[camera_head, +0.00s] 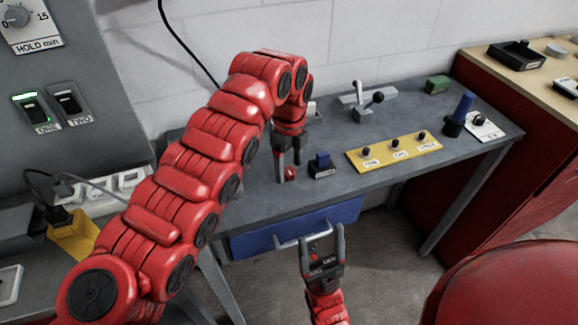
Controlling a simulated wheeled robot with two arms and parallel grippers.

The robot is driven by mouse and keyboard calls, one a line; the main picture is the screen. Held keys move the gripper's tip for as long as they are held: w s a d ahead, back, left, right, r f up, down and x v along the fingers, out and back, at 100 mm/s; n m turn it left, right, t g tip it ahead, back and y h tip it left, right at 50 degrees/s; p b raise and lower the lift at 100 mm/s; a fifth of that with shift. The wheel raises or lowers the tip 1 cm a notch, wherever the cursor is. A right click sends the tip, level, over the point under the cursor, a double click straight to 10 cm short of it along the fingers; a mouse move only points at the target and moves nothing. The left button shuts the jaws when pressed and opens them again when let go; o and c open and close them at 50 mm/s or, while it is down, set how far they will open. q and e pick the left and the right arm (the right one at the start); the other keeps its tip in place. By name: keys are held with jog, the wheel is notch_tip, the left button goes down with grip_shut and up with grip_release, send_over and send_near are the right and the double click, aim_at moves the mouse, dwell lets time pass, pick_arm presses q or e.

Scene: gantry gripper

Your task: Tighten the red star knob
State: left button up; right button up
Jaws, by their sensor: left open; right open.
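My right gripper (307,236) is open and empty, low in front of the blue drawer below the bench.
A yellow labelled panel (392,151) with black knobs, a grey lever clamp (362,103), a green block (437,84) and a blue handle (460,112) are further right. The blue drawer (272,238) hangs under the bench (400,180).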

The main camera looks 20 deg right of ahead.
pick_arm(q)
notch_tip(320, 180, up, 8)
notch_tip(320, 180, up, 9)
jog(key=p, duration=0.8)
send_over(291, 171)
jog(key=shift+w+a+f, duration=0.1)
jog(key=shift+a+f, duration=0.05)
jog(key=shift+a, duration=0.05)
